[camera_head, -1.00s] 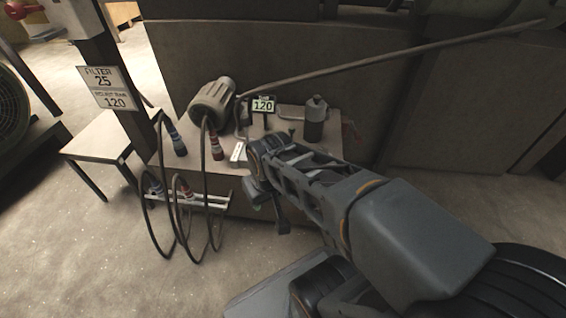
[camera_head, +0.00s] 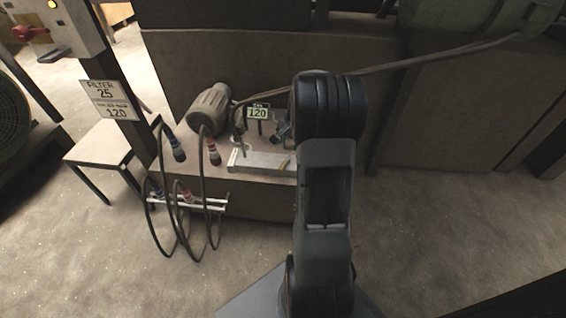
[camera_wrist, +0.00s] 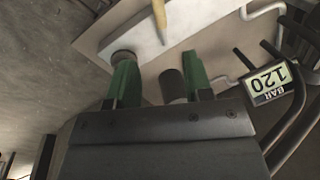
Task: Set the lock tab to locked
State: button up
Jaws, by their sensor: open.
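My gripper (camera_wrist: 162,82) shows in the wrist view as two green fingers, apart with nothing held between them. A dark round cylinder end (camera_wrist: 172,86) shows between the fingers; I cannot tell its distance. A pale grey flat block (camera_wrist: 138,42) lies beyond the fingers, with a tan, narrow piece (camera_wrist: 160,14) over its top edge. The block also shows in the head view (camera_head: 258,161), partly behind my arm. I cannot tell whether the tan piece is the lock tab. No lock tab can be made out for certain. My gripper is mostly hidden behind my arm in the head view.
A gauge reading 120 BAR (camera_head: 257,113) stands on the bench (camera_head: 190,150), right of the fingers in the wrist view (camera_wrist: 268,80). A grey-green motor-like cylinder (camera_head: 209,108), hoses with red (camera_head: 213,152) and blue (camera_head: 178,150) ends, and a white rack (camera_head: 215,202) are to the left.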

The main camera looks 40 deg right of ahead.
aim_at(283, 165)
jog(key=f+b, duration=0.1)
jog(key=f, duration=0.3)
jog(key=w+f+b, duration=0.1)
jog(key=f+b, duration=0.1)
jog(key=f, duration=0.2)
jog(key=w+a+f+b, duration=0.1)
jog(key=f+b, duration=0.1)
jog(key=f, duration=0.3)
jog(key=shift+w+f, duration=0.1)
jog(key=shift+w, duration=0.1)
